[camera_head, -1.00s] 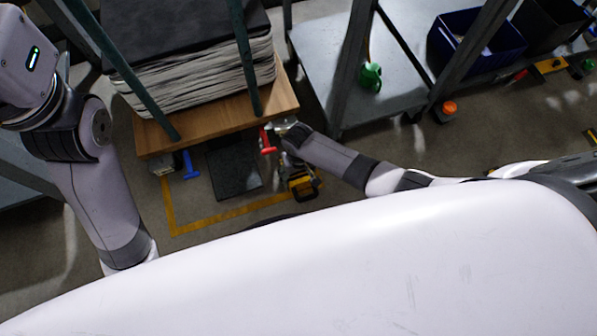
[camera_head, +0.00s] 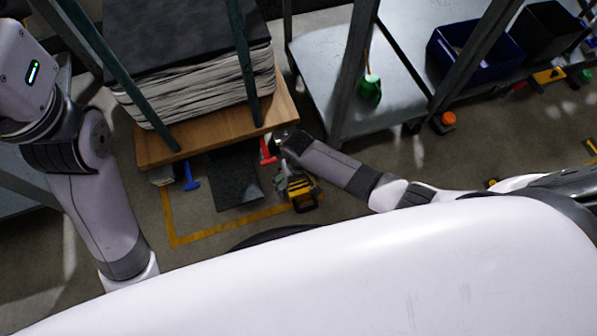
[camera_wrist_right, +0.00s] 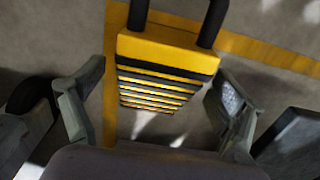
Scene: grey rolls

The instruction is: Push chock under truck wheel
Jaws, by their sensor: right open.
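The chock (camera_head: 301,191) is a yellow block with black stripes and a dark handle. It lies on the floor in front of the truck's wooden deck (camera_head: 215,135). In the right wrist view the chock (camera_wrist_right: 168,48) sits between the spread fingers of my right gripper (camera_wrist_right: 158,75), with gaps at both sides. The gripper is open. In the head view my right forearm reaches in from the right, its end beside the deck's corner. A dark, rounded, wheel-like part (camera_wrist_right: 28,93) shows at the left of the wrist view. My left gripper is out of view.
A stack of grey sheets (camera_head: 200,88) and green posts stand on the deck. A red pedal (camera_head: 267,152) and a blue pedal (camera_head: 190,172) stick out below it. A yellow floor line (camera_head: 225,226) runs nearby. A grey shelf cart (camera_head: 335,75) stands to the right.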

